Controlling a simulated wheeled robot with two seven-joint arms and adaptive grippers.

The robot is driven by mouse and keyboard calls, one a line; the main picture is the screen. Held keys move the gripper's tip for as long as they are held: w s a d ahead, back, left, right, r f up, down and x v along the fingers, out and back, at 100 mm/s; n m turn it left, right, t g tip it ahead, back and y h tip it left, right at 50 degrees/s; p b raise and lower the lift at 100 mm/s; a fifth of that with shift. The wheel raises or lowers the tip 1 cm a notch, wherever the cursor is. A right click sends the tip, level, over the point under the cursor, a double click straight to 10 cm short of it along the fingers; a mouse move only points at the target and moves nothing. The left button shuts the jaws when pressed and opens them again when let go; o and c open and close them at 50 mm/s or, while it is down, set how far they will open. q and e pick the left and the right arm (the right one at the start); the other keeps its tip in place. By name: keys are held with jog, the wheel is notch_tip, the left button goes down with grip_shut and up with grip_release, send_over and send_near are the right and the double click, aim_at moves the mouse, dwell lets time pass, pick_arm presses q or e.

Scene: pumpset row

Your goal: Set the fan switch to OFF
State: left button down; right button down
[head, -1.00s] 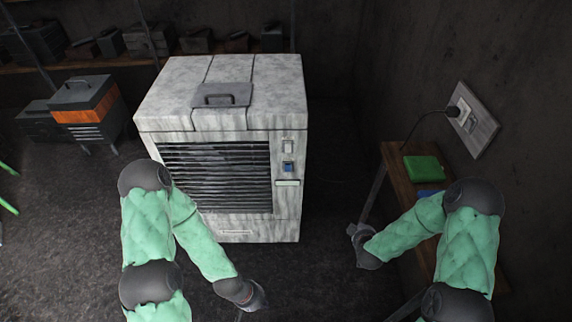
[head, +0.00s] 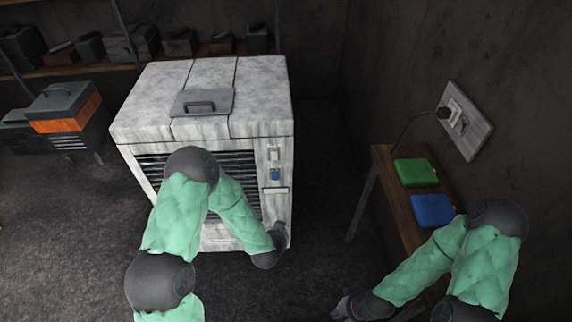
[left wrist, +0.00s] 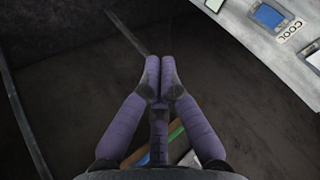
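The grey-white cooler (head: 215,110) stands in the middle of the head view. On its front right panel are a pale switch (head: 274,154) and a blue switch (head: 275,174) below it. I cannot read which one is the fan switch. My left gripper (left wrist: 160,68) has its fingers together with nothing visible between them. In the head view it is low by the cooler's front right corner, below the switches. My right gripper (head: 343,308) is at the bottom; its fingers are unclear.
A wooden bench (head: 386,185) along the right wall holds a green box (head: 416,172) and a blue box (head: 433,210). A cord runs above it to a wall socket plate (head: 466,121). A grey-orange box (head: 68,112) stands left. Floor between cooler and bench is clear.

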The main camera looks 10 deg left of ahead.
pick_arm(q)
jog(key=w+a+r+m+t+y, duration=0.3)
jog(key=w+r+m+t+y, duration=0.35)
jog(key=r, duration=0.65)
jog(key=h+b, duration=0.2)
jog(key=b, duration=0.1)
send_near(277, 166)
jog(key=shift+m+g, duration=0.35)
jog(key=w+r, duration=0.2)
jog(key=w, duration=0.1)
jog(key=w+a+r, duration=0.1)
jog(key=w, duration=0.1)
jog(key=shift+w+a, duration=0.1)
